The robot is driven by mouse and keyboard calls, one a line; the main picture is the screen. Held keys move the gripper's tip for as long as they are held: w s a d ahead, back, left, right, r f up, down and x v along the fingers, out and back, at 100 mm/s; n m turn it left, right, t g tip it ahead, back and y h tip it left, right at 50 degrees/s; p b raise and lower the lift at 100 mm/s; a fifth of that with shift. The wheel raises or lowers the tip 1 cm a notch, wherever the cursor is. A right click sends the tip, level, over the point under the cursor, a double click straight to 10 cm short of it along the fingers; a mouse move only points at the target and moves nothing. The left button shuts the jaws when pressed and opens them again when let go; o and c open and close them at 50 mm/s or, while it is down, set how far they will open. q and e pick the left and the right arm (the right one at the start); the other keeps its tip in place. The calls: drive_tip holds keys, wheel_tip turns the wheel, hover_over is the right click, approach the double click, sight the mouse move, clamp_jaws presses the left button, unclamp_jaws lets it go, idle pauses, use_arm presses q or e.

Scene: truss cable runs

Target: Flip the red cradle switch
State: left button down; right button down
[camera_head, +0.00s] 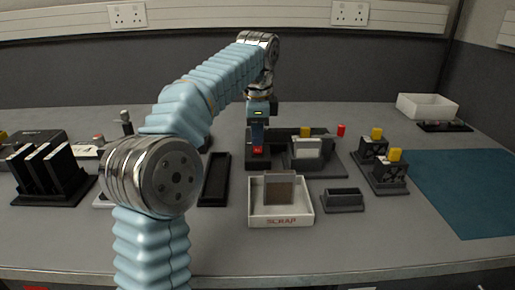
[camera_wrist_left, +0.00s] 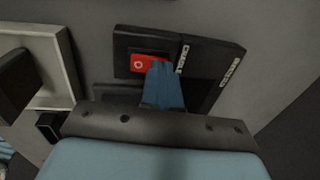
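The red switch (camera_head: 257,150) sits on a dark cradle base (camera_head: 258,163) near the middle of the table. In the left wrist view the red switch (camera_wrist_left: 140,63) shows a white ring mark at its left end. My left gripper (camera_head: 257,140) points down over the switch, its blue fingers together with nothing seen between them. In the left wrist view its fingertips (camera_wrist_left: 162,68) overlap the switch's right end and hide part of it. I cannot tell whether they touch it. My right gripper is in neither view.
A white SCRAP tray (camera_head: 255,216) holding a brownish block stands in front of the cradle. A small black bin (camera_head: 342,203) is to its right. Black blocks with yellow tops (camera_head: 386,178) stand further right, beside a blue mat (camera_head: 465,190). A slotted black rack (camera_head: 50,190) is left.

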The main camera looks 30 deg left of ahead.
use_arm(q)
drive_tip(key=shift+f, duration=0.15)
wheel_tip(320, 180, up, 3)
drive_tip(key=shift+f+p, duration=0.15)
drive_tip(key=shift+p, duration=1.1)
drive_tip(key=shift+r, duration=2.2)
